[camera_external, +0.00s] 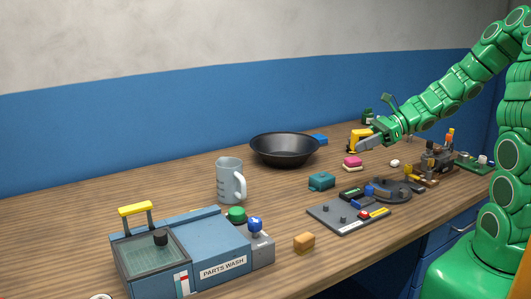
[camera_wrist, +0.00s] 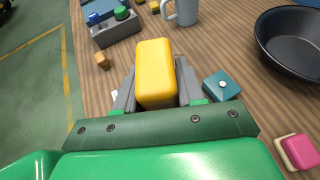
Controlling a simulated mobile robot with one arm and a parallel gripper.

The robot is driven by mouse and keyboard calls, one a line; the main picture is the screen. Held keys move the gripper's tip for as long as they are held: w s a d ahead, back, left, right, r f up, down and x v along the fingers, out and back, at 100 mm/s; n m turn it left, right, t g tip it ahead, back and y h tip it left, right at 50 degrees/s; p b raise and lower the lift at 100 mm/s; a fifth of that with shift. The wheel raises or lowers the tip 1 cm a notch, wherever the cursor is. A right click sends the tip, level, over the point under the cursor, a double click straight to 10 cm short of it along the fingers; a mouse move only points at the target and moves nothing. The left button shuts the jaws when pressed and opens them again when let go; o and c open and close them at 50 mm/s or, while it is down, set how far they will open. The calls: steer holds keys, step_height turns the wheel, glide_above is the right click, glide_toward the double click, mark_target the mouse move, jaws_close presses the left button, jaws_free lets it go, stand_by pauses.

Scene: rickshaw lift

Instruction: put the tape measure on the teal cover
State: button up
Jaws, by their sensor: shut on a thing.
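The yellow tape measure (camera_external: 356,140) is held in my gripper (camera_external: 366,143), above the table. In the wrist view the tape measure (camera_wrist: 155,75) sits between the two grey fingers of my gripper (camera_wrist: 156,92), which are shut on it. The teal cover (camera_external: 321,181) is a small block-like piece on the wooden table, to the left of and below my gripper in the external view. In the wrist view the teal cover (camera_wrist: 221,86) shows just right of the fingers, with a light round spot on top. The tape measure is apart from it.
A black pan (camera_external: 284,149) and a grey mug (camera_external: 229,181) stand behind and left of the cover. A pink block (camera_external: 352,162) lies close to its right. A grey board with parts (camera_external: 340,216) lies in front. The parts washer (camera_external: 205,250) stands at front left.

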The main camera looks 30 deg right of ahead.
steer(key=shift+w+d+f, duration=0.1)
steer(key=shift+w+d, duration=0.05)
steer(key=w+a+f, duration=0.1)
steer(key=w+f, duration=0.3)
steer(key=w, duration=0.5)
glide_above(322, 176)
steer(key=f, duration=0.5)
steer(key=shift+s+d, duration=0.1)
steer(key=shift+s, duration=0.25)
steer(key=shift+w+f, duration=0.25)
steer(key=shift+f, duration=1.65)
steer(key=shift+f, duration=0.15)
steer(key=o, duration=1.1)
